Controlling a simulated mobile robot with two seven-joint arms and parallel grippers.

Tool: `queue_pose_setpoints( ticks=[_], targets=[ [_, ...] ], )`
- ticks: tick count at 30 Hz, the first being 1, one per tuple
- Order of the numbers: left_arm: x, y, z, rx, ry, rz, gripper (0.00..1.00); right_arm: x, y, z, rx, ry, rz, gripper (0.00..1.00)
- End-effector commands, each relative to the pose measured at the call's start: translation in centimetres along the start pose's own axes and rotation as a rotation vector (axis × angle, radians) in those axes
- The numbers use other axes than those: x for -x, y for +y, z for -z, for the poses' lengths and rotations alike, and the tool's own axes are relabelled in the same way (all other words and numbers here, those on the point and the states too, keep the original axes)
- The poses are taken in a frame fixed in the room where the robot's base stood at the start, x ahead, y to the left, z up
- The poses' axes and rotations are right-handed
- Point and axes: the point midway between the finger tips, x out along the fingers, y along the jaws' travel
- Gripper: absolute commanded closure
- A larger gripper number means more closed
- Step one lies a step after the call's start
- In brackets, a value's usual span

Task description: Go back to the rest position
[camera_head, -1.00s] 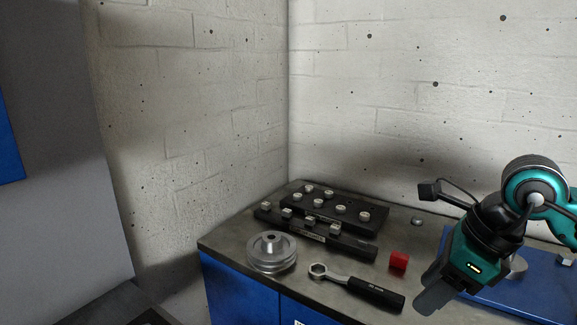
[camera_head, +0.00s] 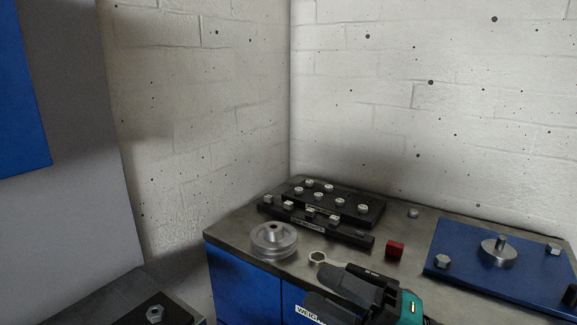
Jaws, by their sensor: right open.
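My right gripper (camera_head: 352,293) is in the camera_head view at the bottom, right of centre, in front of the bench edge. Its dark fingers point left and it is open, with nothing seen between them. A silver grooved rotor (camera_head: 273,240) stands on the bench to the left of the gripper. My left gripper does not show.
The grey bench (camera_head: 232,232) holds a black rack (camera_head: 352,237) with several weights, a red block (camera_head: 395,249), and a blue plate (camera_head: 461,268) with a silver hub (camera_head: 499,248). A lower dark surface with a nut (camera_head: 155,313) is at bottom left. Walls close the corner behind.

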Motion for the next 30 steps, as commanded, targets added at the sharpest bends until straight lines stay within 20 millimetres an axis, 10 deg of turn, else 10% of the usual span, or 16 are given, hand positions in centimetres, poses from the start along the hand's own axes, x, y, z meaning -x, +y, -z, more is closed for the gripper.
queue_pose_setpoints(
  ticks=[7, 15, 30],
  targets=[
    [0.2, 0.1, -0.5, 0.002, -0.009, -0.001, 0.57, 9.5, -9.9, -4.7, -0.699, -0.719, -0.142, 0.52],
    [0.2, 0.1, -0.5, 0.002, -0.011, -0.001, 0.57, 21.2, -22.0, 0.7, -1.254, -1.295, -0.122, 0.52],
    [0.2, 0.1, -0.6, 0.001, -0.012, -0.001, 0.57, 24.6, -25.3, 4.5, -1.429, -1.467, -0.097, 0.52]
  ],
)
